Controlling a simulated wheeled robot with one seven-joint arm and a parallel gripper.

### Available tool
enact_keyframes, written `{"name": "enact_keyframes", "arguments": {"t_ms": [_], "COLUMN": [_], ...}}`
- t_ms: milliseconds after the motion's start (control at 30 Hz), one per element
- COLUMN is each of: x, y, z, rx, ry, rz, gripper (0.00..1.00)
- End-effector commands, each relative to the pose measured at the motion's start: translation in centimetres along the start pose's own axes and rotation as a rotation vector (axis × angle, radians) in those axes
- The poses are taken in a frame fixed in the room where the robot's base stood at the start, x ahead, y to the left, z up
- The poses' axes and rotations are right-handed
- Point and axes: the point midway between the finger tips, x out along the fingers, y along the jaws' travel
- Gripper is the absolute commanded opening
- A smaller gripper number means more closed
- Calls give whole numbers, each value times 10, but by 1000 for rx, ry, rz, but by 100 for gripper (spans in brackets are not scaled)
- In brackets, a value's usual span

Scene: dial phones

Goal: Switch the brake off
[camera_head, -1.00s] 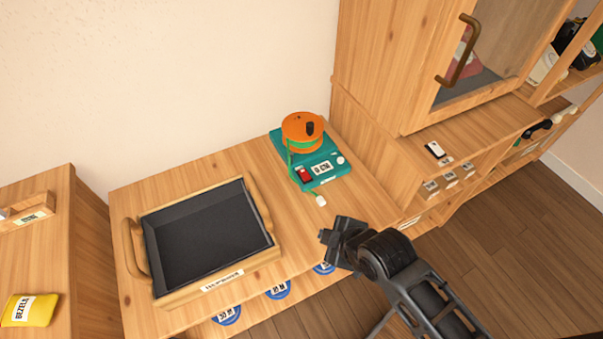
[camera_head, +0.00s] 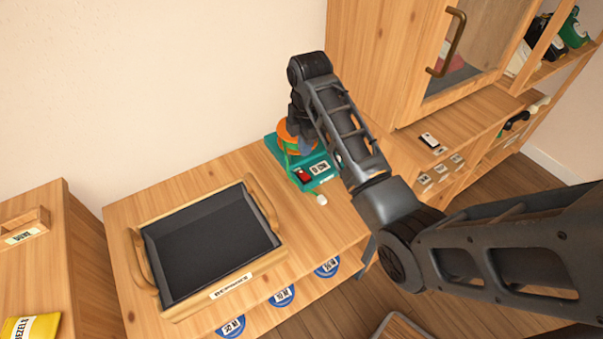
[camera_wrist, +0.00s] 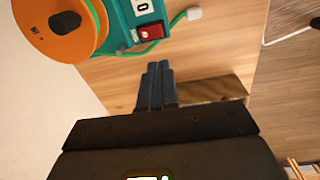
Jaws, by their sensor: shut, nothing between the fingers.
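A teal device (camera_head: 325,182) stands at the right end of the wooden worktop. It carries an orange reel (camera_head: 284,138), a red switch (camera_head: 303,176) and a small counter window, and my arm partly hides it. In the wrist view the red switch (camera_wrist: 151,32) sits beside the counter, which reads 0, and the orange reel (camera_wrist: 62,28) is at upper left. My gripper (camera_wrist: 158,66) is shut and empty. Its tips point towards the device and appear a little short of the red switch in the picture; I see no contact.
A green cord with a white plug (camera_head: 321,199) lies by the device. A dark-lined wooden tray (camera_head: 262,196) is on the worktop to the left. A tall cabinet with a brass handle (camera_head: 447,42) rises at right. The wall is close behind the device.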

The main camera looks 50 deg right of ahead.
Motion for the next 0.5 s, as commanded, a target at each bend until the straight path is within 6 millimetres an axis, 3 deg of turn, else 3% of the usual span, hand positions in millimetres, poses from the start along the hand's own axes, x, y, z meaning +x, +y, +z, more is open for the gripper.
{"name": "enact_keyframes", "arguments": {"t_ms": [200, 500], "x": [-24, -27], "y": [14, 15], "z": [15, 17], "rx": [-54, -64], "ry": [-3, -2], "rz": [-57, -68], "gripper": [0, 0]}}
